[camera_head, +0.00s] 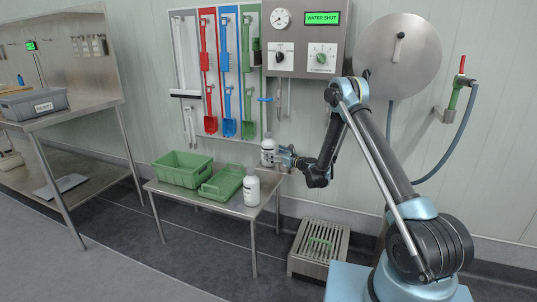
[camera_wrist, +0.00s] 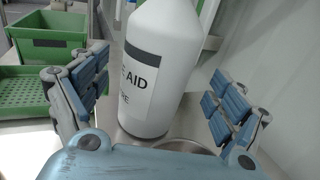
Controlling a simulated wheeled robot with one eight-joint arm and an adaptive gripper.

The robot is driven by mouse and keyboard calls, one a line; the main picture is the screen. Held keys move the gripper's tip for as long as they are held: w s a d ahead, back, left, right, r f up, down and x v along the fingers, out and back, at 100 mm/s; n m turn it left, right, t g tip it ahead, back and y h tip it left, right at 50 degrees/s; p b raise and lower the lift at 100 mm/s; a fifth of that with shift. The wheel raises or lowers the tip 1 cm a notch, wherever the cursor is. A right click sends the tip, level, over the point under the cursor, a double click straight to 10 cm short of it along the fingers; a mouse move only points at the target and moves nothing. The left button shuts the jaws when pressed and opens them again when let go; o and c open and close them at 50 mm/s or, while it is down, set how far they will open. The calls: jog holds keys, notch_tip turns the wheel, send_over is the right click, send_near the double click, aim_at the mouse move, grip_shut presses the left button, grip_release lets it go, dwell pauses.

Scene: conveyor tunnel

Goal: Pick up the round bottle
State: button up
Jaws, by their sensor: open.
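A white bottle with a dark-banded label stands upright at the back right of the small steel table (camera_head: 222,206); it is the bottle (camera_head: 268,146) at my gripper (camera_head: 283,157). In the wrist view this bottle (camera_wrist: 162,55) has a rounded body, and its top is out of frame. It stands between my spread fingers (camera_wrist: 155,95), with small gaps visible on both sides. My gripper is open. A second white bottle (camera_head: 251,188) stands nearer the table's front right corner. I cannot tell from the label which one is the round bottle.
Two green trays, a deep one (camera_head: 183,168) and a shallow one (camera_head: 222,183), occupy the table's left and middle. The tool board (camera_head: 183,60) hangs behind. A slotted steel box (camera_head: 318,247) stands on the floor to the right. A steel bench (camera_head: 75,112) is at far left.

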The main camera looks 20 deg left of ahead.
aim_at(269, 133)
jog(key=x, duration=0.3)
jog(key=shift+w+a+f, duration=0.1)
jog(key=shift+a, duration=0.6)
jog(key=shift+w+d, duration=0.1)
jog(key=shift+d, duration=0.1)
grip_shut()
jog(key=shift+r, duration=5)
jog(key=c, duration=1)
grip_release()
jog(key=shift+c, duration=0.2)
jog(key=c, duration=0.9)
